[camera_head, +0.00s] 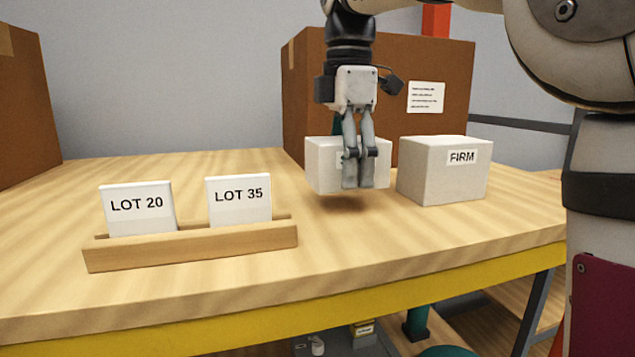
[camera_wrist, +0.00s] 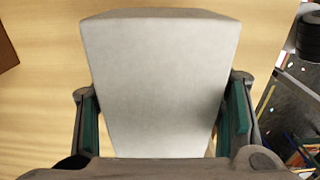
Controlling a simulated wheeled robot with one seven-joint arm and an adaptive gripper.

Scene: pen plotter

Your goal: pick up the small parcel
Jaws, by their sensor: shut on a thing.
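A small white parcel (camera_head: 323,166) is held by my gripper (camera_head: 366,180), left of another white parcel. A shadow lies beneath it on the table, and it looks slightly raised. A second white parcel (camera_head: 430,185), labelled FIRM, stands on the wooden table (camera_head: 380,235) just to the right.
A wooden holder (camera_head: 190,248) bears the LOT 20 card (camera_head: 139,208) and the LOT 35 card (camera_head: 239,202) at front left. A large cardboard box (camera_head: 300,90) stands behind the parcels. Another brown box (camera_head: 25,110) is at far left. The table between is clear.

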